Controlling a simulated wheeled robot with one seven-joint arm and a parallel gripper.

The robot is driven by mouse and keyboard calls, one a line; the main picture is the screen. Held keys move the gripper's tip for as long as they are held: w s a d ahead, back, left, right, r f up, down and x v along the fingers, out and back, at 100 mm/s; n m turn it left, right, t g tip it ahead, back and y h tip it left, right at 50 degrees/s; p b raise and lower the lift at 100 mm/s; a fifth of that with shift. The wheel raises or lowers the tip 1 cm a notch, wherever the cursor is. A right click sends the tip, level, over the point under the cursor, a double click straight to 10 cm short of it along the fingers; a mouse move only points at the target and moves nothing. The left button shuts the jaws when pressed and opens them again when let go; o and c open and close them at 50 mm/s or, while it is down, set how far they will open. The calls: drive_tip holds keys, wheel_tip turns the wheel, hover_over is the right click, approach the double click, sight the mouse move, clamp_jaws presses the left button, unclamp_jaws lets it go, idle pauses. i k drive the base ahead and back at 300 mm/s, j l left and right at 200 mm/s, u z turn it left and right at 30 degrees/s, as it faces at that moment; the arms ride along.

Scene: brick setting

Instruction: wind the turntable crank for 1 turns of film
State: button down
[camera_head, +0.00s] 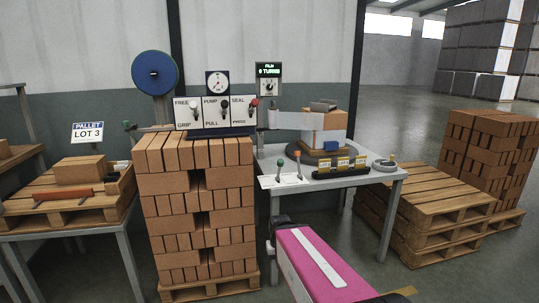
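The turntable (297,155) is a dark round disc on a grey metal table, with a small stack of bricks (313,122) on it. Pale film (290,121) spans from an upright roll (273,118) on the left to the stack. A small round grey crank wheel (381,166) with a yellowish knob sits at the table's right end; it looks like the turntable crank. The film counter (268,69) above reads 0 turns. My gripper cannot be made out; a magenta part with a white stripe, probably my arm, rises from the bottom edge, below the table.
A black block with yellow labels (340,167) stands at the table's front, left of the crank. Two small levers (289,172) stand at the front left. A tall brick stack (195,210) with a switch panel (215,110) is left; pallets (430,210) are right.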

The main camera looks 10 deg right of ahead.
sight(382, 164)
drive_tip(key=z, duration=1.3)
